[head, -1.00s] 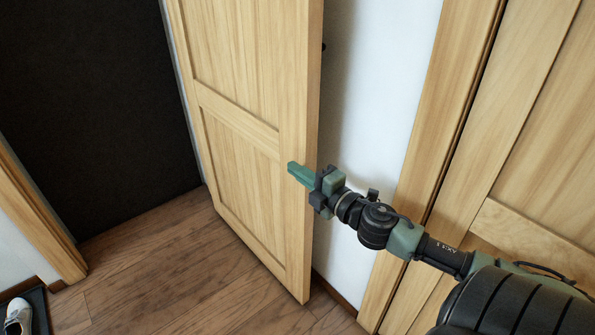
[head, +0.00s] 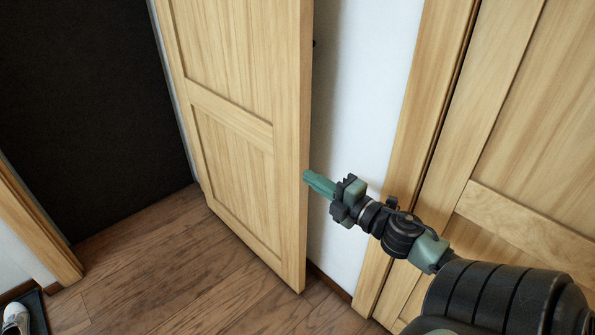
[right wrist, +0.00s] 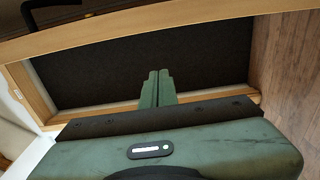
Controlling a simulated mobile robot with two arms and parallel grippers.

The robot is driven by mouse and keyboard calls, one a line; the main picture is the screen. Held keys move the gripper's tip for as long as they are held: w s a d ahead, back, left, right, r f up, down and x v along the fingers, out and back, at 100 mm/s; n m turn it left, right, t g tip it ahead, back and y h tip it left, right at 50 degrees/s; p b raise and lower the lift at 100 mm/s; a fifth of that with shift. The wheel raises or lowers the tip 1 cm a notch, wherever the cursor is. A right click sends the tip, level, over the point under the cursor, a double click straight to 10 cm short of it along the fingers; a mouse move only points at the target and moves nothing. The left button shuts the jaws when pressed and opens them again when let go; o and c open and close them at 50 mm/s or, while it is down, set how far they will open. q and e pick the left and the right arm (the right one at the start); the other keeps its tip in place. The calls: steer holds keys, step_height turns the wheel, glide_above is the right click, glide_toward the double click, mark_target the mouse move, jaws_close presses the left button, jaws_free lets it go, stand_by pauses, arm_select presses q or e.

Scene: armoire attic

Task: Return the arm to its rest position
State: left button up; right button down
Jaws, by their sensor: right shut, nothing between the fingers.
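My right arm comes in from the lower right of the head view. Its green right gripper (head: 308,181) is shut and empty, with the tip close to the free edge of an open wooden door (head: 235,140). I cannot tell whether it touches the door. In the right wrist view the two green fingers (right wrist: 158,88) lie together, pointing at a dark opening (right wrist: 205,65) framed in wood. My left gripper is not in view.
A white wall (head: 365,90) stands behind the open door, and a closed wooden door (head: 520,160) is at the right. The wooden floor (head: 170,265) is clear at lower left, apart from a shoe (head: 15,317) on a dark tray. A dark doorway (head: 85,110) is at the left.

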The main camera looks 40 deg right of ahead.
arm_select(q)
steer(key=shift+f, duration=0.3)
arm_select(e)
steer(key=shift+s+d, duration=0.25)
steer(key=shift+s, duration=0.3)
